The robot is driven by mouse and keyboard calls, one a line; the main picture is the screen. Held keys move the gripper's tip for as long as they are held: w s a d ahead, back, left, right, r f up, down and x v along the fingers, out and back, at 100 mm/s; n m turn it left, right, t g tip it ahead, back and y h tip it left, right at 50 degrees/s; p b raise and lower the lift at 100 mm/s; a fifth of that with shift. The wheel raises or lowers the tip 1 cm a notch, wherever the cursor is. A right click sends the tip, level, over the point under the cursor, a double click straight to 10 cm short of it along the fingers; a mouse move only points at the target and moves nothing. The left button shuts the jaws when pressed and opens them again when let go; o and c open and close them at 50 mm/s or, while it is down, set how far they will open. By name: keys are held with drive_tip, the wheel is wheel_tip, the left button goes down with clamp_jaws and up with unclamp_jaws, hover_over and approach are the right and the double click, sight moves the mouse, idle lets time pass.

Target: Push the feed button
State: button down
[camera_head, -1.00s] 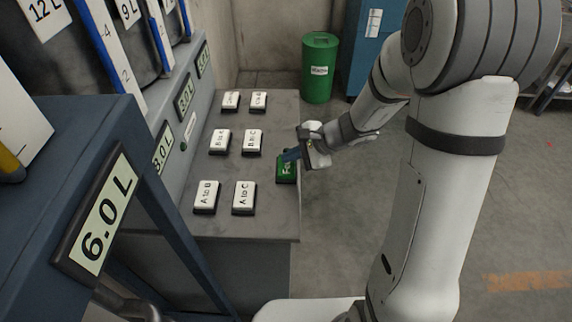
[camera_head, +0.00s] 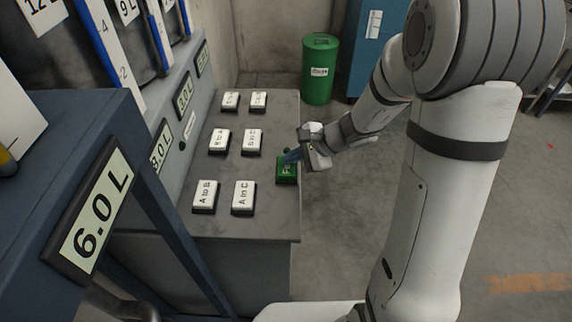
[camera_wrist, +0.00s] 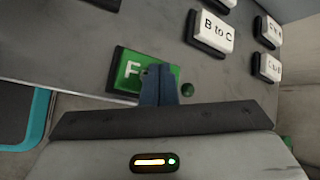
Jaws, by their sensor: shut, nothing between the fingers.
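The feed button (camera_head: 287,171) is a green block with white lettering at the right edge of the grey panel top. Only its first letter reads clearly in the wrist view (camera_wrist: 130,70); the fingers hide the rest. My gripper (camera_head: 288,156) is shut and empty, its blue fingertips over the far part of the button. In the wrist view the shut fingers (camera_wrist: 158,72) overlap the green face. I cannot tell whether they touch it or hover just above.
Several white buttons stand left of the feed button, among them "A to B" (camera_head: 205,196), "A to C" (camera_head: 243,197) and "B to C" (camera_wrist: 211,31). A blue frame with a "6.0 L" sign (camera_head: 92,212) is at the near left. A green drum (camera_head: 319,85) stands behind.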

sight(291, 165)
drive_tip(key=shift+f, duration=0.15)
idle(0.3)
drive_tip(key=shift+a+r, duration=0.1)
drive_tip(key=shift+r, duration=0.5)
drive_tip(key=shift+r, duration=0.1)
drive_tip(key=shift+r+p, duration=2.3)
drive_tip(key=shift+r, duration=0.6)
